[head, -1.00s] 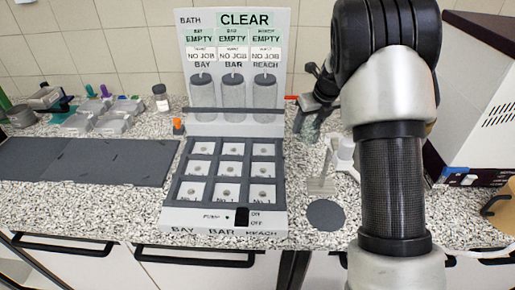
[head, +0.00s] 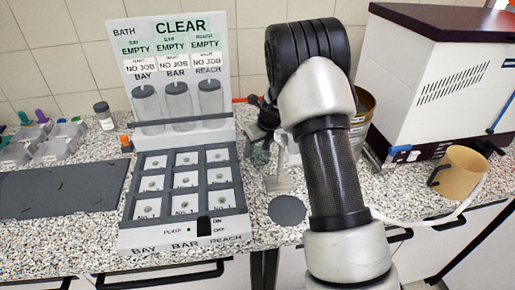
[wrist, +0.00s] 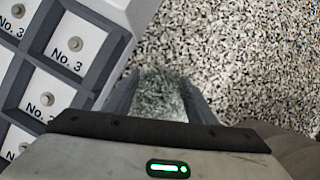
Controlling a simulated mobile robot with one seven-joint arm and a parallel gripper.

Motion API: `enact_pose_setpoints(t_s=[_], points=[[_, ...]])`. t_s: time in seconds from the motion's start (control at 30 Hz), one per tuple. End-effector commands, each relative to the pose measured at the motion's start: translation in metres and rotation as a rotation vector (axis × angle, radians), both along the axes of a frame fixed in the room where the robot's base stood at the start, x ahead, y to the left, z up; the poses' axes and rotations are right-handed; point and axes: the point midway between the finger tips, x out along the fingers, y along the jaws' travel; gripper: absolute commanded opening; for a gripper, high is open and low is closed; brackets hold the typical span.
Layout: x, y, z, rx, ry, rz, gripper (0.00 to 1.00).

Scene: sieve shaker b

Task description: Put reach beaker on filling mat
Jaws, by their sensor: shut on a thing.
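My gripper (head: 262,122) is beside the right edge of the bath rack, partly hidden behind my own arm. In the wrist view my gripper (wrist: 160,80) is shut on a clear glass vessel, which I take to be the reach beaker (wrist: 160,102); the speckled counter shows through it. In the head view the beaker (head: 260,153) shows faintly below the fingers. I cannot tell whether its base touches the counter. A round dark grey mat (head: 288,211), likely the filling mat, lies bare on the counter, nearer the front edge than the gripper.
A pale stand (head: 279,181) rises just behind the round mat. The bath rack (head: 243,208) with numbered cells is to the left. A large dark mat (head: 60,192) lies farther left. A tan jug (head: 461,172) and a white machine (head: 440,90) are at the right.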

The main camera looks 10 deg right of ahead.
Motion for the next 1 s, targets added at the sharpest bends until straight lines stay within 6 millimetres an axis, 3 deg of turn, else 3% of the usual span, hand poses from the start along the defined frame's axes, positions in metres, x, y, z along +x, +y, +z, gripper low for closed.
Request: enact_pose_setpoints(t_s=[0.1, 0.13, 0.23, 0.63, 1.0], points=[[0.0, 0.0, -0.003, 0.0, 0.0, 0.0, 0.27], [0.0, 0.0, -0.003, 0.0, 0.0, -0.001, 0.53], [0.0, 0.0, -0.003, 0.0, 0.001, 0.0, 0.7], [-0.001, -0.001, 0.005, 0.0, -0.001, 0.0, 0.7], [-0.027, -0.011, 0.074, 0.001, -0.003, 0.0, 0.7]])
